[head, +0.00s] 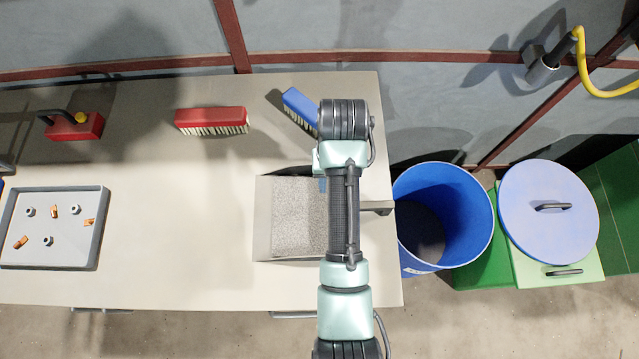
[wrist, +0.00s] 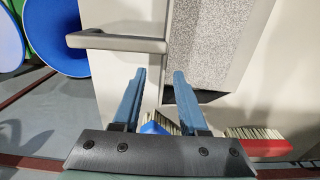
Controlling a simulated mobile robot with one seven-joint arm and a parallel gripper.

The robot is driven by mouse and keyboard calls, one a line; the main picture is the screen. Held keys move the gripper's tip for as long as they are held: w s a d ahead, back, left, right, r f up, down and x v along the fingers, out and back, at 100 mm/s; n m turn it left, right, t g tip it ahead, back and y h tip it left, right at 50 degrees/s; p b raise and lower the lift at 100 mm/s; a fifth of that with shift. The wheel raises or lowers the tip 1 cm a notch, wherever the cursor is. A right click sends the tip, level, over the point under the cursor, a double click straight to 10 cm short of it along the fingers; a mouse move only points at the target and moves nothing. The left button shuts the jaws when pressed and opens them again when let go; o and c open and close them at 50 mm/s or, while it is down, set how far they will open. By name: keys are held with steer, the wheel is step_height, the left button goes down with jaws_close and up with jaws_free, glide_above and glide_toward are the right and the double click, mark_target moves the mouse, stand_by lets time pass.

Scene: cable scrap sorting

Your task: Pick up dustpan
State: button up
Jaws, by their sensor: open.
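The dustpan (head: 298,218) lies on the right part of the table in the head view, with a pale rim and a speckled grey inside. In the wrist view the handle (wrist: 122,41) is at upper left and the speckled pan (wrist: 225,38) at upper right. My gripper (wrist: 160,72) is open and empty, its two blue fingers pointing toward the gap beside the handle.
A blue brush (head: 298,108) and a red brush (head: 212,117) lie at the table's back. A grey tray (head: 98,225) with several scraps and a red tool (head: 75,127) are at left. A blue bin (head: 470,205) and a blue-lidded bin (head: 548,230) stand right. The table's middle is clear.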

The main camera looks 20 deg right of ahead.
steer(key=shift+f, duration=0.85)
steer(key=shift+s+a+f, duration=0.15)
steer(key=shift+f, duration=0.75)
steer(key=shift+s+a+f, duration=0.1)
steer(key=shift+f, duration=0.75)
steer(key=shift+s+a+f, duration=0.15)
steer(key=shift+f, duration=0.75)
jaws_close()
